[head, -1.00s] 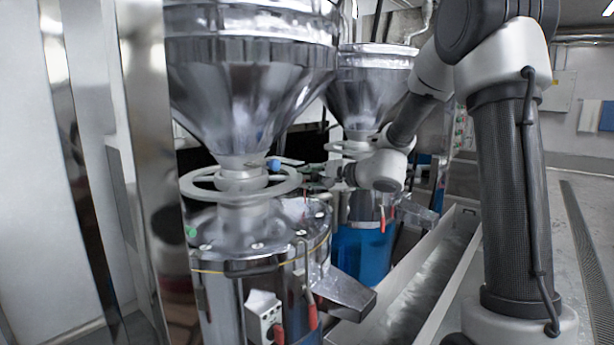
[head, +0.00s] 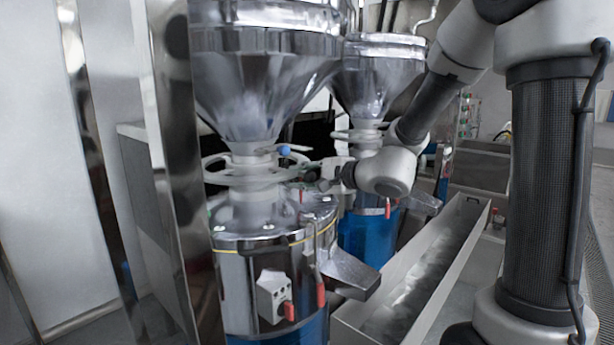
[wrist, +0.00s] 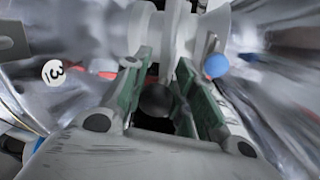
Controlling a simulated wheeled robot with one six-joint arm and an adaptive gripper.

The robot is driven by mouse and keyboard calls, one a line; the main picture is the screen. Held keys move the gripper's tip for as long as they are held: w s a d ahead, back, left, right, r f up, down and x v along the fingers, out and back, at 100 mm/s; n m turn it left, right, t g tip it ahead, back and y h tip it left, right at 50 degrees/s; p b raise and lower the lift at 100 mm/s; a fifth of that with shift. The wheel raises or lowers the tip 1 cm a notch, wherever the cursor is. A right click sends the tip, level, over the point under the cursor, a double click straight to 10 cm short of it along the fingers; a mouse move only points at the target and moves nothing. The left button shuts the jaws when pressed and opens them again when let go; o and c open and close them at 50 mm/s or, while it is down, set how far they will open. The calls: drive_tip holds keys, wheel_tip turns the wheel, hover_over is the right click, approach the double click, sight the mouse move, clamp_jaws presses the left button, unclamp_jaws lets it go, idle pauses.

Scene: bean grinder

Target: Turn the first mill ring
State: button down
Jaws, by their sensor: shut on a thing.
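The first mill is the near one, with a shiny metal hopper (head: 262,85) above a steel and blue body. Its pale grey ring (head: 212,172) surrounds the neck below the hopper, and a blue knob (head: 284,150) shows beside the neck. My gripper (head: 312,176) is at the right side of this ring. In the wrist view my gripper (wrist: 161,72) has its green-padded fingers on both sides of the pale ring (wrist: 168,38) and is shut on it. The blue knob (wrist: 215,66) is just right of the fingers. The exact contact is partly hidden and blurred.
A second mill with its own hopper (head: 376,80) stands behind to the right, close to my arm. A metal spout (head: 350,272) juts from the first mill above a long trough (head: 425,270). A steel post (head: 176,160) stands close on the left.

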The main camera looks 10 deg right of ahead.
drive_tip(key=shift+s+a, duration=0.25)
drive_tip(key=shift+a, duration=0.2)
drive_tip(key=c, duration=1.4)
unclamp_jaws()
drive_tip(key=shift+a, duration=0.1)
drive_tip(key=shift+o, duration=0.2)
drive_tip(key=shift+w+a+f, duration=0.1)
drive_tip(key=shift+w, duration=0.05)
drive_tip(key=shift+d, duration=0.25)
drive_tip(key=v, duration=1.2)
